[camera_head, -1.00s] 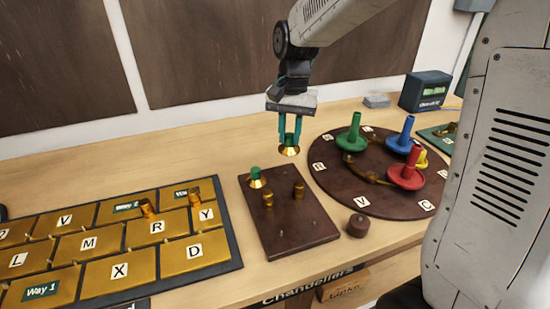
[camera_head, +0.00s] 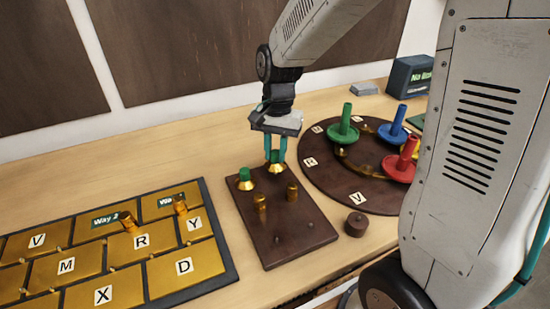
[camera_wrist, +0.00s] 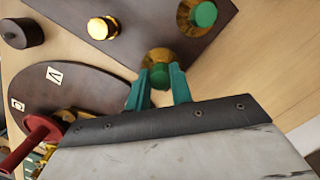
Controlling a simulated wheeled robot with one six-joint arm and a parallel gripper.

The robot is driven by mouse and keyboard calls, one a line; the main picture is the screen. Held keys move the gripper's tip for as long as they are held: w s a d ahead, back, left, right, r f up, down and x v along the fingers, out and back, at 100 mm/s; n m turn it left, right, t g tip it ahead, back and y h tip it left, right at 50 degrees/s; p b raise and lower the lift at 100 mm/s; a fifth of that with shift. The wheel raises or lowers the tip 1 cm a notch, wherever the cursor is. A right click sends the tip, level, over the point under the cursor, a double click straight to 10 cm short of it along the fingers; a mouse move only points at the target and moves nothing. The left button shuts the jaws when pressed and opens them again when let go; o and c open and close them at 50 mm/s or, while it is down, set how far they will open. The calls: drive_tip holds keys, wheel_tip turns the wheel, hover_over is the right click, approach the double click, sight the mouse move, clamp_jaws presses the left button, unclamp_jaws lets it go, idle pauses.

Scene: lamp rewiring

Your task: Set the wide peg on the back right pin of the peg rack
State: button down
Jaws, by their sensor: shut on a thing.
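My gripper (camera_head: 276,158) is shut on the wide peg (camera_head: 276,170), a gold piece with a flared base and a green top. The peg is upright at the back right corner of the dark brown peg rack (camera_head: 290,245). I cannot tell whether it is seated on the back right pin or just above it; the pin is hidden under it. In the wrist view the peg (camera_wrist: 160,57) shows between the teal fingertips (camera_wrist: 158,82). A similar green-topped peg (camera_head: 245,180) stands at the back left of the rack.
A round dark board (camera_head: 330,187) with green, blue and red spindles stands to the right. A board of lettered gold plates (camera_head: 135,260) lies left. Front rack pins are bare.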

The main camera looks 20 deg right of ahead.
drive_tip(key=shift+f, duration=1.3)
drive_tip(key=shift+f, duration=0.1)
drive_tip(key=c, duration=1.2)
unclamp_jaws()
drive_tip(key=shift+c, duration=0.2)
wheel_tip(320, 180, up, 11)
drive_tip(key=w, duration=0.1)
drive_tip(key=s+d+r+n, duration=0.1)
drive_tip(key=s+n, duration=0.1)
drive_tip(key=s, duration=0.5)
drive_tip(key=s+d+r+n+t, duration=0.1)
drive_tip(key=s+n, duration=0.2)
drive_tip(key=s, duration=0.5)
drive_tip(key=s+d+r+n+t+h, duration=0.1)
drive_tip(key=s+n, duration=0.2)
drive_tip(key=s, duration=0.5)
drive_tip(key=shift+r, duration=0.4)
